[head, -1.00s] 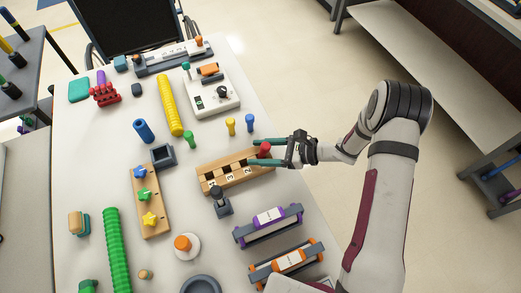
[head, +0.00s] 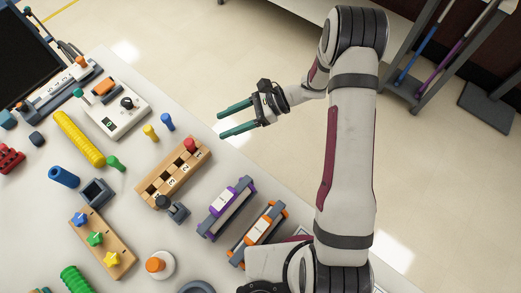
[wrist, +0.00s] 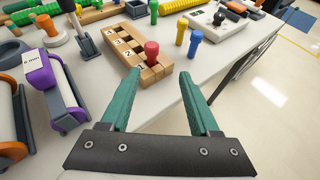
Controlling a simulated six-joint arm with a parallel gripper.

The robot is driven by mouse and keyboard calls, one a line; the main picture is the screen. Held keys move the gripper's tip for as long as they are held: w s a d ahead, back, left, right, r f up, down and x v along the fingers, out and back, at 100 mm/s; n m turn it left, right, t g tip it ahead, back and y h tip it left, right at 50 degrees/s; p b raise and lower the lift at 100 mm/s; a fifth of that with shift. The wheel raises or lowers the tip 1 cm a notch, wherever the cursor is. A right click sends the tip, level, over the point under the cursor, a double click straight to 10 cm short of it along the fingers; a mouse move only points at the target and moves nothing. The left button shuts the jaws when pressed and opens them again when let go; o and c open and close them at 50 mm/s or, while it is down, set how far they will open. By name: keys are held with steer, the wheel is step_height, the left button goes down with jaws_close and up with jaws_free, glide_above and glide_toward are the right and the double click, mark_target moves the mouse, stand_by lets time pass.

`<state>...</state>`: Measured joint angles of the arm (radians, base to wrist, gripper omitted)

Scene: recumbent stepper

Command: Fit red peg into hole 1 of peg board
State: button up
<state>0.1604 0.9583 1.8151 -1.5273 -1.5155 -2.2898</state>
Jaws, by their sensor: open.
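The peg board (head: 203,160) is a wooden block with a row of dark square holes and number labels, lying near the table's edge. The red peg (head: 189,146) stands upright at the board's end nearest my gripper. In the wrist view the red peg (wrist: 151,52) stands at the near end of the board (wrist: 155,78), beside the label that looks like 1. Its lower part is hidden in the board. My gripper (head: 221,124) is open and empty, off the table's side and apart from the peg. Its green fingers (wrist: 160,75) spread toward the board in the wrist view.
Yellow (head: 150,131) and blue (head: 167,122) pegs stand behind the board. A dark clamp-like piece (head: 176,211) stands close in front of it. Purple (head: 226,207) and orange (head: 257,231) roller stands lie to the right. Open floor lies beyond the table edge.

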steer(key=w+d+r+m+t+h, duration=0.2)
steer(key=w+r+m+t+h, duration=0.15)
steer(key=w+m, duration=0.3)
steer(key=w+d+r+m+t+h, duration=0.25)
steer(key=w+r+m+t, duration=0.2)
steer(key=m, duration=0.25)
steer(key=s+d+r+m+t+h, duration=0.15)
steer(key=d+r+m+h, duration=0.25)
steer(key=d+m, duration=0.45)
steer(key=s+d+r+m+t+h, duration=0.1)
steer(key=s+d+r+m+h, duration=0.25)
steer(key=m, duration=0.85)
steer(key=s+d+m+g+h, duration=0.2)
steer(key=s+m+g, duration=0.4)
steer(key=s+m, duration=1.1)
steer(key=s+a+m+g+y, duration=0.3)
steer(key=s+a+m, duration=0.4)
steer(key=s, duration=0.5)
steer(key=shift+s+a+m+y, duration=0.4)
steer(key=shift+m+y, duration=0.15)
steer(key=shift+m, duration=0.65)
